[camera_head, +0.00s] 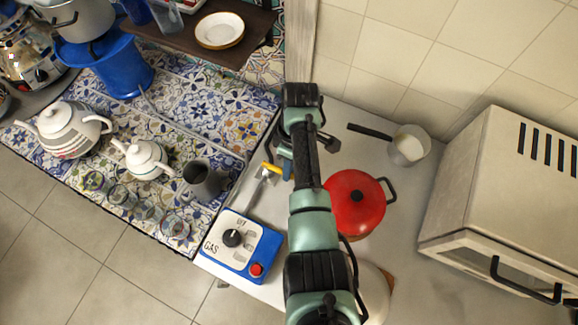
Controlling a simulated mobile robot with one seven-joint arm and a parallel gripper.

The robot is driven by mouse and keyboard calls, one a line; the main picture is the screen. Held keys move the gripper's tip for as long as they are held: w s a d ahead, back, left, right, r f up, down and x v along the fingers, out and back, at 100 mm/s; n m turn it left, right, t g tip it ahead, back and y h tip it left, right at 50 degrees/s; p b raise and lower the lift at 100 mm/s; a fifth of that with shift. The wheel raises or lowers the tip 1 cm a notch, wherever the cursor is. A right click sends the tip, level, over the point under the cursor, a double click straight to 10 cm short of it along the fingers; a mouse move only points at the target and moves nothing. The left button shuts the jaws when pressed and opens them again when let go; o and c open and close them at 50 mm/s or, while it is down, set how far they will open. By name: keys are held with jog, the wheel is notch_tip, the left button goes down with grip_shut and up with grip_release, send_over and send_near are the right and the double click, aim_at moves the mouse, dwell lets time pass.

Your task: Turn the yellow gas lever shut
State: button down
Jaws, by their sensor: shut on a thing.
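The yellow gas lever (271,168) sits on a silvery valve fitting (262,175) on the white counter, left of my arm. My gripper (283,164) is at the lever's right end, small and partly hidden under my arm. It is shut on the lever, though the fingertips are hard to make out. The blue gas control box (262,244) stands below the valve. It has a black knob (232,238), a red button (256,270) and the word GAS on its face.
A red lidded pot (355,202) stands close to the right of my arm. A small saucepan (408,147) and a white oven (510,185) are farther right. On the tiled surface at left are a grey mug (202,179), two teapots and several glasses.

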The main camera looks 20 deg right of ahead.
jog(key=shift+w+r, duration=0.1)
jog(key=shift+w, duration=0.05)
jog(key=c, duration=0.8)
grip_release()
notch_tip(320, 180, up, 13)
jog(key=w+d+p, duration=0.1)
jog(key=p, duration=0.1)
jog(key=shift+w+d, duration=0.3)
jog(key=shift+w, duration=0.1)
jog(key=shift+w+f, duration=0.1)
jog(key=shift+f, duration=0.1)
